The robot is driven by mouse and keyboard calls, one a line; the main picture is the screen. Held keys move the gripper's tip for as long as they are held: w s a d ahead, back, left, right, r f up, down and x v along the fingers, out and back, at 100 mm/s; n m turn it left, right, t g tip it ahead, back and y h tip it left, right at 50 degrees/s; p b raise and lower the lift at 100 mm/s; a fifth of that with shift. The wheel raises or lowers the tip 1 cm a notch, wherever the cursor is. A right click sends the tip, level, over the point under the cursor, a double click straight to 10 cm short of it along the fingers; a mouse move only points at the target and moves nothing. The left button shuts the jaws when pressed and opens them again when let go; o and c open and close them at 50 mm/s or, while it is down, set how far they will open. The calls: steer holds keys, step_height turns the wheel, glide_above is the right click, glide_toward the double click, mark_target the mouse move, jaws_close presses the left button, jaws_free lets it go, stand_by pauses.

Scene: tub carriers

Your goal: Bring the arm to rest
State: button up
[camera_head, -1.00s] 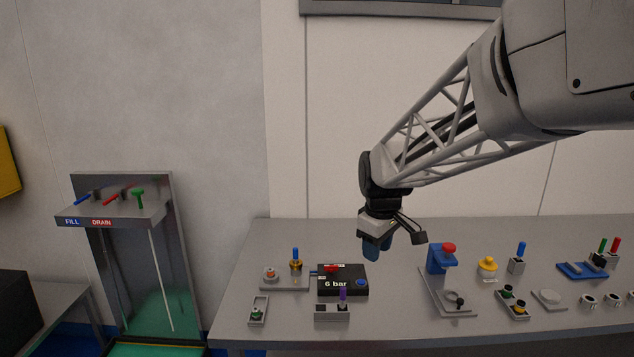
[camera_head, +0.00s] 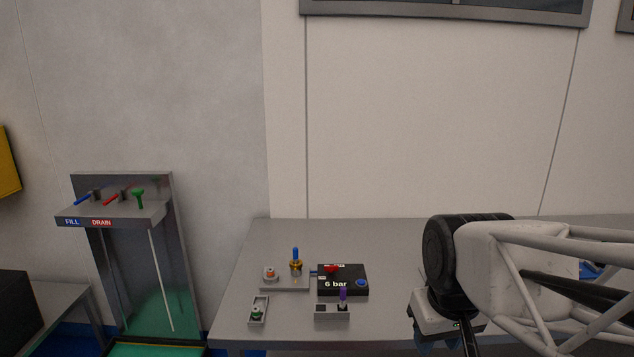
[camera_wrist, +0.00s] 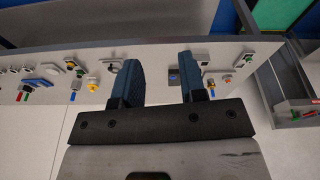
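My gripper (camera_head: 447,340) is low at the right of the head view, in front of the bench's right part, and its fingers are cut off by the bottom edge there. In the wrist view my gripper (camera_wrist: 163,75) shows two dark blue fingers spread well apart. Nothing is held between them. My arm reaches in from the right edge of the head view and hides most of the right side of the bench.
The grey bench (camera_head: 240,310) carries a black "6 bar" box (camera_head: 330,291), a brass fitting with a blue stem (camera_head: 295,264) and small fixtures. A FILL/DRAIN stand (camera_head: 165,235) is at left. A yellow button (camera_wrist: 92,85) shows in the wrist view.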

steer(key=shift+m, duration=0.9)
steer(key=s, duration=0.1)
steer(key=s+f, duration=0.1)
steer(key=s, duration=0.3)
steer(key=shift+s+d+f, duration=0.15)
steer(key=shift+d+f, duration=0.15)
steer(key=shift+f, duration=0.1)
